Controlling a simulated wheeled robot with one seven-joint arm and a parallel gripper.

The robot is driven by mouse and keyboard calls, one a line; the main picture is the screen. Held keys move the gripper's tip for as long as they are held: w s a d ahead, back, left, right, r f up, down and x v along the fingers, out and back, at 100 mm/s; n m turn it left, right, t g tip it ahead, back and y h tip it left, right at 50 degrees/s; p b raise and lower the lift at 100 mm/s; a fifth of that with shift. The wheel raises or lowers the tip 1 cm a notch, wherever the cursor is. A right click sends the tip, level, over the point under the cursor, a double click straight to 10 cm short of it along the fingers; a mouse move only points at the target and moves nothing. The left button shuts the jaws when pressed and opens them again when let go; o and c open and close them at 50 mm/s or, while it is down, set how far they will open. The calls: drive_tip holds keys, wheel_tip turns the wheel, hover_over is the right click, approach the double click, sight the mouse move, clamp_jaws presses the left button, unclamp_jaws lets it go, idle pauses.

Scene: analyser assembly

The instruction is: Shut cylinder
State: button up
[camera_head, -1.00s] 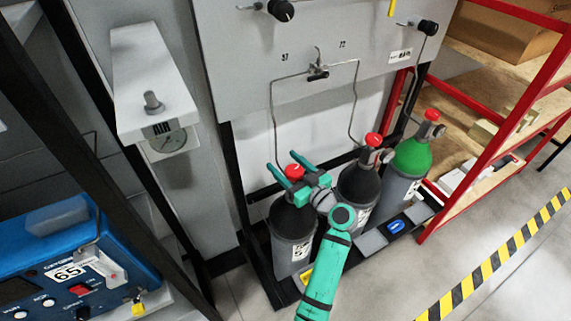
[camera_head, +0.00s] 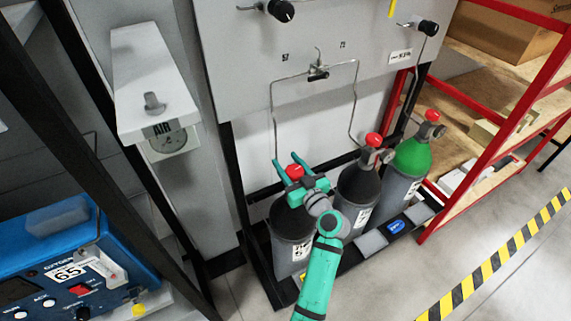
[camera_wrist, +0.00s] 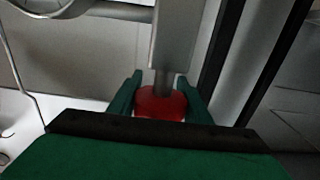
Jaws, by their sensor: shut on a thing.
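Three gas cylinders stand in a row at the foot of the grey panel. The left cylinder (camera_head: 290,240) is dark grey with a red valve knob (camera_head: 294,172) on top. My gripper (camera_head: 289,164) is at this knob with one finger on each side, shut on it. In the wrist view the red knob (camera_wrist: 160,103) sits between the two green fingertips. The middle cylinder (camera_head: 356,196) is dark with a red knob. The right cylinder (camera_head: 408,162) has a green shoulder and a red knob. My wrist hides part of the left cylinder's top.
A panel (camera_head: 300,55) with thin metal pipes rises behind the cylinders. A gauge box marked AIR (camera_head: 152,90) is at the left, above a blue device (camera_head: 60,265). A red-framed shelf (camera_head: 480,150) stands at the right. The floor in front is clear, with striped tape.

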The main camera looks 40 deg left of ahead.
drive_tip(key=d+m+t+h, duration=0.2)
drive_tip(key=m+t+h, duration=0.1)
drive_tip(key=m+h, duration=0.3)
drive_tip(key=w+d+m+t+h, duration=0.1)
drive_tip(key=d+m+t+h, duration=0.1)
drive_tip(key=m+h, duration=0.4)
drive_tip(key=w+d+m+t+h, duration=0.1)
drive_tip(key=m+t+h, duration=0.3)
drive_tip(key=h, duration=0.8)
drive_tip(key=shift+w+d+m+h, duration=0.1)
drive_tip(key=shift+d+m+h, duration=0.15)
drive_tip(key=shift+m, duration=0.45)
drive_tip(key=shift+d+m+h, duration=0.15)
drive_tip(key=shift+d+m, duration=0.05)
drive_tip(key=shift+m, duration=0.5)
drive_tip(key=shift+d+f+m+g+h, duration=0.15)
drive_tip(key=shift+d+m+g+h, duration=0.15)
drive_tip(key=shift+m+g+h, duration=0.35)
drive_tip(key=shift+s+d+h, duration=0.1)
drive_tip(key=shift+s+h, duration=0.1)
drive_tip(key=shift+h, duration=0.25)
drive_tip(key=o, duration=1)
drive_tip(key=shift+c, duration=0.2)
drive_tip(key=shift+o, duration=0.5)
